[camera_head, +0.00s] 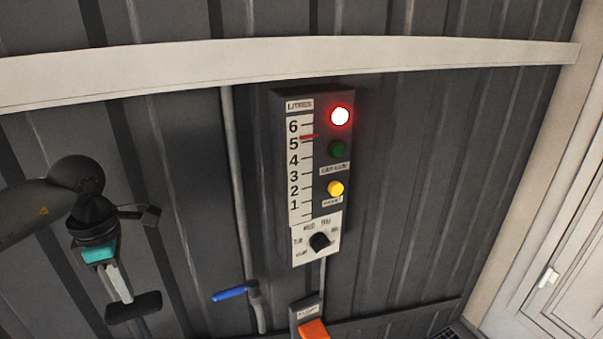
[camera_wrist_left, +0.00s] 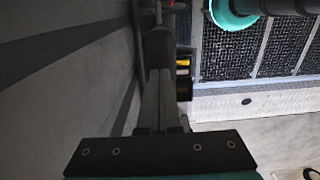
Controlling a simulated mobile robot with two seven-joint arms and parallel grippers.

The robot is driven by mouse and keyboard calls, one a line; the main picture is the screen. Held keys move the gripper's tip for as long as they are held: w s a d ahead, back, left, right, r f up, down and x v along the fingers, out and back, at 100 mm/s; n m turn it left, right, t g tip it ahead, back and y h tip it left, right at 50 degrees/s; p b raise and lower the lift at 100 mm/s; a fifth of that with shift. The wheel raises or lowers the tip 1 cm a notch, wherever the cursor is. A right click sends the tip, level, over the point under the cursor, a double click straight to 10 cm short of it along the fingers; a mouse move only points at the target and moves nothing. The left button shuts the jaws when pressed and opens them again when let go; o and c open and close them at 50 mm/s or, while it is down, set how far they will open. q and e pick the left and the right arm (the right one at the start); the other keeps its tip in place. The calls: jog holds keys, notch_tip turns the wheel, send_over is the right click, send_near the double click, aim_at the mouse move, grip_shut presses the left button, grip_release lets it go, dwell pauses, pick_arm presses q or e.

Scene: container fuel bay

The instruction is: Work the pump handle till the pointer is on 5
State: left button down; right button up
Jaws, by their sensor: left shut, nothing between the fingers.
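In the head view, the tall gauge (camera_head: 301,175) on the wall is marked LITRES with numbers 1 to 6. Its red pointer (camera_head: 309,137) sits at the 5 mark or slightly above the numeral. My right gripper is not in view.
Beside the scale are a lit red lamp (camera_head: 340,116), a dark green lamp (camera_head: 337,149) and a yellow button or lamp (camera_head: 336,188). A black selector knob (camera_head: 320,241) is below. A blue lever (camera_head: 230,294) and an orange part (camera_head: 314,330) sit lower. A white door (camera_head: 560,290) stands right.

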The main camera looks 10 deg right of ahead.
pick_arm(q)
jog(key=shift+s+f+b, duration=0.15)
jog(key=shift+f+b, duration=4.2)
jog(key=shift+f, duration=1.85)
notch_tip(320, 180, up, 12)
jog(key=p, duration=0.8)
jog(key=shift+r+p, duration=0.3)
jog(key=shift+p, duration=0.05)
jog(key=shift+r, duration=0.1)
notch_tip(320, 180, up, 5)
jog(key=p, duration=0.3)
send_over(145, 332)
jog(key=shift+w+a, duration=0.1)
jog(key=shift+w, duration=0.2)
